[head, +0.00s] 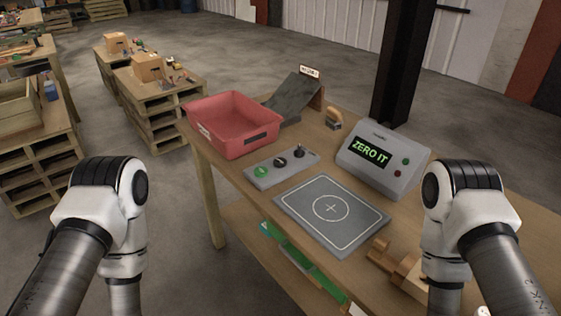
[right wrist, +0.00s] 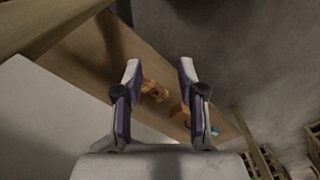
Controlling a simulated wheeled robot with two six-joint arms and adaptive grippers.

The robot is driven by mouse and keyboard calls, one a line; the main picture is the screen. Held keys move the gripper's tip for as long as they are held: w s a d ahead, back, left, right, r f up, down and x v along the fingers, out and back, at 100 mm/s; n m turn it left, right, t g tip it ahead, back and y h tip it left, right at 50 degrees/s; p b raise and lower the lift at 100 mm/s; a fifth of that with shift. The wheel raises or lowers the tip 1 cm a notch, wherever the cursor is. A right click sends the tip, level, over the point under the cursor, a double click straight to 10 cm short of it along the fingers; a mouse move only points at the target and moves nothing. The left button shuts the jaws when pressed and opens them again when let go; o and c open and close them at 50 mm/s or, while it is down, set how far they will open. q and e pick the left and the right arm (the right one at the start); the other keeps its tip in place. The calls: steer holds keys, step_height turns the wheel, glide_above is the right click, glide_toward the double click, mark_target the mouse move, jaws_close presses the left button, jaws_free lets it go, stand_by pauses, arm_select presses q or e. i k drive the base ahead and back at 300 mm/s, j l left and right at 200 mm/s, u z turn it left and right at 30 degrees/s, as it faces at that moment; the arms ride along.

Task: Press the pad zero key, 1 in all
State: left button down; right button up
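A grey square pad (head: 302,222) with a white circle and cross lies flat and bare on the wooden table. Behind it a grey console (head: 370,181) shows "ZERO IT" in green letters, with a small green and a small red button on its right side. Left of the pad, a grey control strip (head: 270,177) carries a green round key (head: 261,171), a black knob (head: 280,162) and a small dark switch (head: 299,151). I cannot read which key is the pad zero key. My right gripper (right wrist: 158,68) is open and empty in the right wrist view. My left gripper is out of sight.
A red bin (head: 232,146) stands at the table's far left, beside a dark sloped ramp (head: 292,98). A wooden-handled item (head: 334,119) sits behind the strip. Wooden pieces (head: 396,268) lie near my right arm. A black post (head: 402,65) rises behind the console.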

mark_target(278, 162)
steer(key=k, duration=0.5)
steer(key=i+j+z, duration=0.1)
steer(key=z, duration=0.25)
steer(key=i+j+z, duration=0.1)
steer(key=z, duration=0.25)
steer(key=j+z, duration=0.1)
steer(key=z, duration=0.2)
steer(key=i+j+z, duration=0.1)
steer(key=j, duration=0.3)
steer(key=i+j+z, duration=0.1)
steer(key=j, duration=0.35)
steer(key=i+j+z, duration=0.1)
steer(key=i+j, duration=0.15)
steer(key=j, duration=0.2)
steer(key=i+j+z, duration=0.1)
steer(key=j, duration=0.35)
steer(key=i+j+z, duration=0.1)
steer(key=j, duration=0.4)
steer(key=i+j+z, duration=0.1)
steer(key=j, duration=0.35)
